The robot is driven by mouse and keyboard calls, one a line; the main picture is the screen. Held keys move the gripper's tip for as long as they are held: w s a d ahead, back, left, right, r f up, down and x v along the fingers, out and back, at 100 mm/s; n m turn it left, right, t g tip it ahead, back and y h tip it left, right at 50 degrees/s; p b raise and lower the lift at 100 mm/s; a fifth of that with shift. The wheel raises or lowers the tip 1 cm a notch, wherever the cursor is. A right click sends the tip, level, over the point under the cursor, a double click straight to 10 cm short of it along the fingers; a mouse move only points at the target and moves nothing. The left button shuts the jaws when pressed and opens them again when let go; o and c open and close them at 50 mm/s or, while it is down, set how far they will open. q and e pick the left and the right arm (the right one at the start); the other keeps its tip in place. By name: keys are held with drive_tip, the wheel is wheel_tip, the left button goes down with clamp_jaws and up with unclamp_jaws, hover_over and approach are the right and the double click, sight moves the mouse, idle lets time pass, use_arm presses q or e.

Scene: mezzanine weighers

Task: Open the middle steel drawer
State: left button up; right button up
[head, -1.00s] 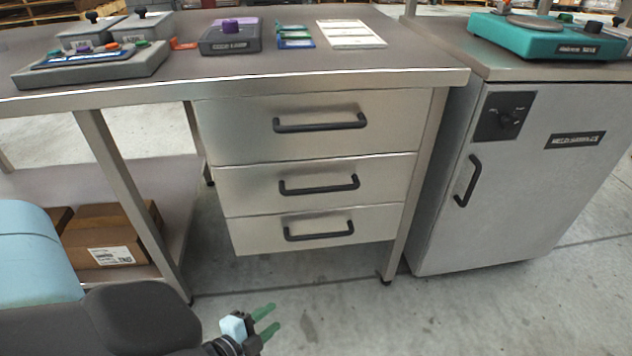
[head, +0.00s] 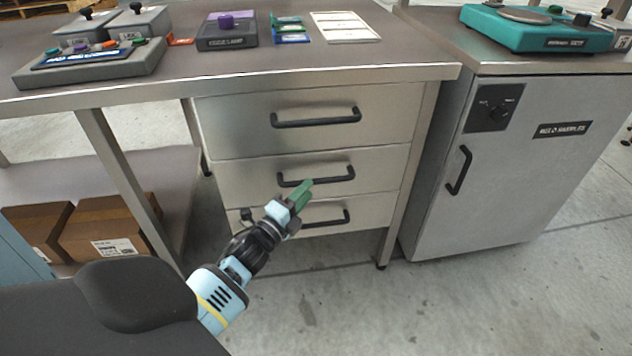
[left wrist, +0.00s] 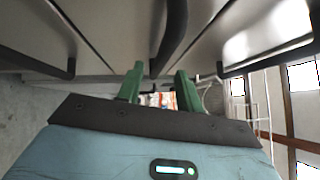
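The middle steel drawer (head: 235,182) is in the grey under-bench drawer unit, its front flush with the drawers above and below. Its black bar handle (head: 330,177) runs across the front. My left gripper (head: 302,194) has green fingers and is at the lower left part of this handle, hiding some of it. In the left wrist view the green fingers (left wrist: 159,80) stand apart with nothing held. A black handle (left wrist: 174,35) shows just beyond and between the fingertips there; I cannot tell whether they touch it. My right gripper is not in view.
The top drawer handle (head: 316,118) is above, and the bottom drawer handle (head: 335,219) is partly behind my left gripper. A steel cabinet (head: 540,190) stands to the right. Cardboard boxes (head: 100,235) sit on the low shelf at left. The floor in front is clear.

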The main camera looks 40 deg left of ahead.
sight(316, 179)
use_arm(q)
drive_tip(key=shift+w+a+r+b, duration=0.1)
drive_tip(key=shift+w+r+b, duration=0.1)
drive_tip(key=shift+w, duration=1.05)
drive_tip(key=shift+w+a+r+b, duration=0.1)
drive_tip(key=shift+w+b, duration=0.05)
drive_tip(key=shift+w, duration=1.1)
drive_tip(key=shift+c, duration=0.5)
clamp_jaws()
